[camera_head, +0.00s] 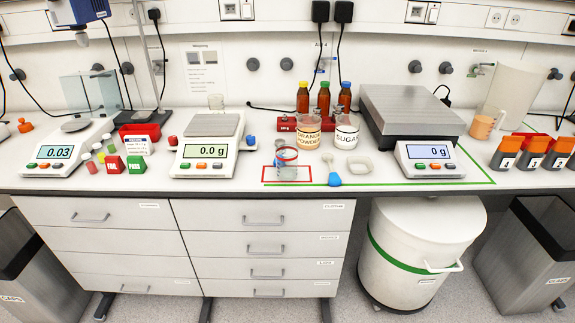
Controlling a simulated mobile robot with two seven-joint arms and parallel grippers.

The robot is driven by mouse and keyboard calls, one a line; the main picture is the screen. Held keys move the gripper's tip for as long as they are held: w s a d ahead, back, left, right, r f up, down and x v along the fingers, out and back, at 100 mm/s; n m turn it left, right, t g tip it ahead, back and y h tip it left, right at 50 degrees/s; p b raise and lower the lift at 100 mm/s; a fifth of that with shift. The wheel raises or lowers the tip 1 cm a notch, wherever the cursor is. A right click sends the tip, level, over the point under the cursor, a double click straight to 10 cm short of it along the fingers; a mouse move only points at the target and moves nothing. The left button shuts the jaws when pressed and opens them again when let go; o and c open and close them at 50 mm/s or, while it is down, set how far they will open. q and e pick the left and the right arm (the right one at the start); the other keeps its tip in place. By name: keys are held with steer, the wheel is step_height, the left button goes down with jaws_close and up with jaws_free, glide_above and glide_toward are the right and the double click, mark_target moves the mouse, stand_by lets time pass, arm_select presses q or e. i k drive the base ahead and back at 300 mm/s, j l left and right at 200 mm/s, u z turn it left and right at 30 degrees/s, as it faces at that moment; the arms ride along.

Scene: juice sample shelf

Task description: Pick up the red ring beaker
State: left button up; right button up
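The red ring beaker (287,171) is a clear beaker with a red band near its top. It stands upright on the white bench, within the red outlined rectangle (304,180) near the front edge. It looks empty, but its inside is too small to tell for sure. Neither of my grippers is in view.
Orange powder (308,140) and sugar (346,134) jars stand behind the beaker. Scales stand left (206,151) and right (428,157). The bench's front edge is close.

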mark_target(286, 156)
steer(key=i+j, duration=0.15)
steer(key=j, duration=0.15)
steer(key=i+j, duration=0.1)
steer(key=j, duration=0.25)
steer(key=i+j, duration=0.15)
steer(key=j, duration=0.15)
steer(key=i+j, duration=0.1)
steer(key=j, duration=0.2)
steer(key=i+j+z, duration=0.1)
steer(key=z, duration=0.2)
steer(key=j+z, duration=0.1)
steer(key=z, duration=1.2)
